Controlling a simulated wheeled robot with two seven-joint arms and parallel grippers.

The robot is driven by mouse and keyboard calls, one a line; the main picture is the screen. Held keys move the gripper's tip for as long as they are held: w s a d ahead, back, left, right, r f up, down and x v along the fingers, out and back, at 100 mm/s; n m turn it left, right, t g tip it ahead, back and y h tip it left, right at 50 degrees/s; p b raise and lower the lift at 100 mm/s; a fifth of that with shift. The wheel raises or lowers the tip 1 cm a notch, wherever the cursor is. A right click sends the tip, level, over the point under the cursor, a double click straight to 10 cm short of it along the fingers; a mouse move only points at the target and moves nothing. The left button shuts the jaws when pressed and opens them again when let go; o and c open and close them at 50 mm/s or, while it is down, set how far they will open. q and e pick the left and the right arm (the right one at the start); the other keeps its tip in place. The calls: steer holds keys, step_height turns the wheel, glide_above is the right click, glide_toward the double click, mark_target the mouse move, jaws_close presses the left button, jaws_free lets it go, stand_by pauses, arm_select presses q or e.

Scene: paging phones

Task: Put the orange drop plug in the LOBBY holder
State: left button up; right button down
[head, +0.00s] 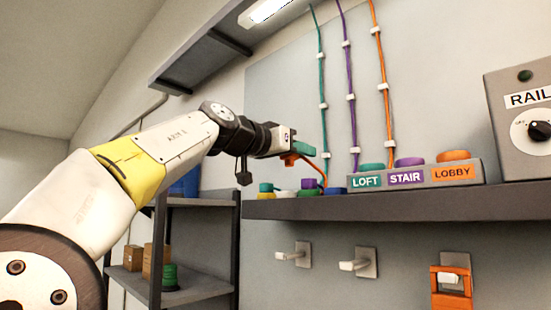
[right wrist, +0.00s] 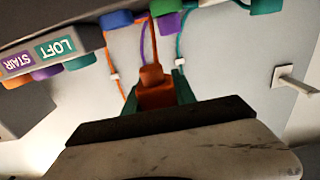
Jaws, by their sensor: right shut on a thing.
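The orange drop plug (head: 289,159) is between the teal fingers of my right gripper (head: 300,150), which is shut on it above the left part of the wall shelf. In the right wrist view the plug (right wrist: 153,92) sits between the teal fingers of the gripper (right wrist: 156,96). An orange cord (head: 314,168) runs from near the plug down toward the shelf. The orange LOBBY label (head: 453,173) is at the right end of the grey box, below an orange round piece (head: 454,155). The gripper is left of the box and apart from it. My left gripper is out of view.
The grey box also carries LOFT (head: 367,182) and STAIR (head: 405,177) labels. Several small coloured pieces, including a purple one (head: 308,183), crowd the shelf (head: 400,205) under the gripper. A RAIL box (head: 510,120) stands at right. Hooks (head: 357,265) and an orange frame (head: 437,298) are below.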

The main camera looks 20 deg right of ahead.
steer(key=shift+r, duration=3)
steer(key=shift+d, duration=0.1)
